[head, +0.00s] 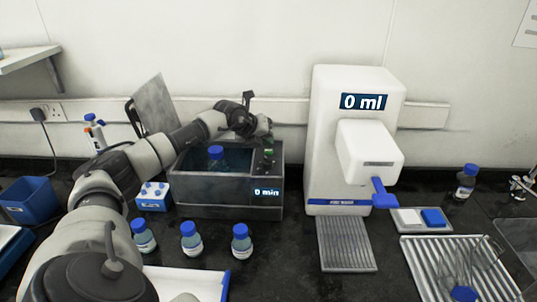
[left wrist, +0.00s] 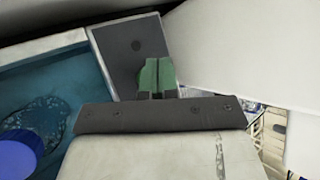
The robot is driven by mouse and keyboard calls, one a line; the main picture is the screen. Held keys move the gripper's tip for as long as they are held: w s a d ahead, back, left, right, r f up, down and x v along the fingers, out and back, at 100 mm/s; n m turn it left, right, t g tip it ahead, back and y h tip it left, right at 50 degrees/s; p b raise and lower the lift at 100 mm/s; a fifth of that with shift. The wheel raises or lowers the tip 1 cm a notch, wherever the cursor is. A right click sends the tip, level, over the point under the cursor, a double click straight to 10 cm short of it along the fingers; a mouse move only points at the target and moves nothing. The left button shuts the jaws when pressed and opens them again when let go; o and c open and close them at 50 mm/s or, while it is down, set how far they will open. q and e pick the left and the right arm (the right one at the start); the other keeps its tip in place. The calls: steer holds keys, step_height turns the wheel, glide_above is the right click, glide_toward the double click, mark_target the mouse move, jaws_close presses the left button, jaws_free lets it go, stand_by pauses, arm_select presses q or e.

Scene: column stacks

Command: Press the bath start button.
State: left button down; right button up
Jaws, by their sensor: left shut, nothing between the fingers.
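The grey water bath (head: 215,211) stands on the bench with a "0 min" display (head: 266,192) on its front right. A blue-capped bottle (head: 216,158) stands in its water. My left gripper (head: 268,151) is over the panel at the bath's right end, with its green fingertips pointing down. In the left wrist view the shut, empty fingertips (left wrist: 157,76) are in front of the grey panel (left wrist: 117,37). I cannot tell whether the fingertips touch the panel. My right gripper is not in view.
A white dispenser (head: 330,130) reading "0 ml" stands close right of the bath. Several blue-capped bottles (head: 190,240) stand in front of the bath. A blue bin (head: 27,199) is at the left. A drying rack (head: 430,265) is at the front right.

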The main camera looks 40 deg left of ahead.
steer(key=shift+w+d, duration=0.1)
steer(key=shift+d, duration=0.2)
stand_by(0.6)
arm_select(q)
steer(key=shift+f, duration=0.1)
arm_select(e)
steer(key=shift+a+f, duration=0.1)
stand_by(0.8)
arm_select(q)
steer(key=shift+f+b, duration=0.3)
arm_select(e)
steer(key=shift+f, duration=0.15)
arm_select(q)
steer(key=shift+f+b, duration=0.3)
steer(key=shift+f, duration=0.15)
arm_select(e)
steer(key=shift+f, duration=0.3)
arm_select(q)
steer(key=shift+r, duration=0.1)
stand_by(0.4)
steer(key=shift+r+p, duration=0.6)
steer(key=shift+r, duration=0.2)
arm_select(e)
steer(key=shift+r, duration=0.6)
